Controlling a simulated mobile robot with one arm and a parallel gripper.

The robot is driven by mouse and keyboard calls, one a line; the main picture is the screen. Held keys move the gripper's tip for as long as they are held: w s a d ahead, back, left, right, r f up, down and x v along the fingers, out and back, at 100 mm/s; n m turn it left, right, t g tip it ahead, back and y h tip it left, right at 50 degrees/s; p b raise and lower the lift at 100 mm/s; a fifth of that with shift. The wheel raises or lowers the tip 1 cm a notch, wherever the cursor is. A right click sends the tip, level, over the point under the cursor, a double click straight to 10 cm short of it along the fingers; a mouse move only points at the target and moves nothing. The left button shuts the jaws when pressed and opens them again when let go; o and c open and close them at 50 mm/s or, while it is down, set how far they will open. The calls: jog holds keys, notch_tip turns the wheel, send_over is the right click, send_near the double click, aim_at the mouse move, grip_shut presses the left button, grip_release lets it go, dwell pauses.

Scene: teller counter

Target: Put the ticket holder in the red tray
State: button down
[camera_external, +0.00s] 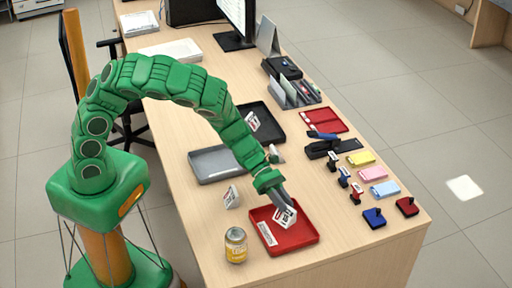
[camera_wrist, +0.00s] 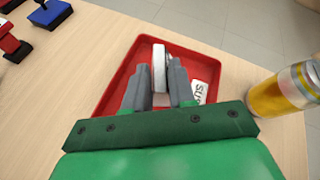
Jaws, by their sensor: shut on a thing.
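The red tray (camera_external: 299,241) lies near the front end of the counter, with a white label in it. My gripper (camera_external: 283,203) is over the tray and shut on a small white ticket holder (camera_external: 285,217) with dark and red print. In the wrist view the ticket holder (camera_wrist: 159,68) stands edge-on between the two grey fingers of my gripper (camera_wrist: 160,80), inside the outline of the red tray (camera_wrist: 115,80). I cannot tell whether the holder touches the tray floor.
A yellow jar or can (camera_external: 236,245) stands just left of the tray. Another white ticket holder (camera_external: 232,197) stands behind it. A grey tray (camera_external: 214,165) and a black tray (camera_external: 268,123) lie farther back. Stamps (camera_external: 374,218) and coloured pads (camera_external: 378,174) lie to the right.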

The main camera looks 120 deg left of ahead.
jog(key=shift+f, duration=1.9)
jog(key=shift+f, duration=0.1)
jog(key=c, duration=0.9)
grip_release()
jog(key=shift+c, duration=0.2)
jog(key=v, duration=1.2)
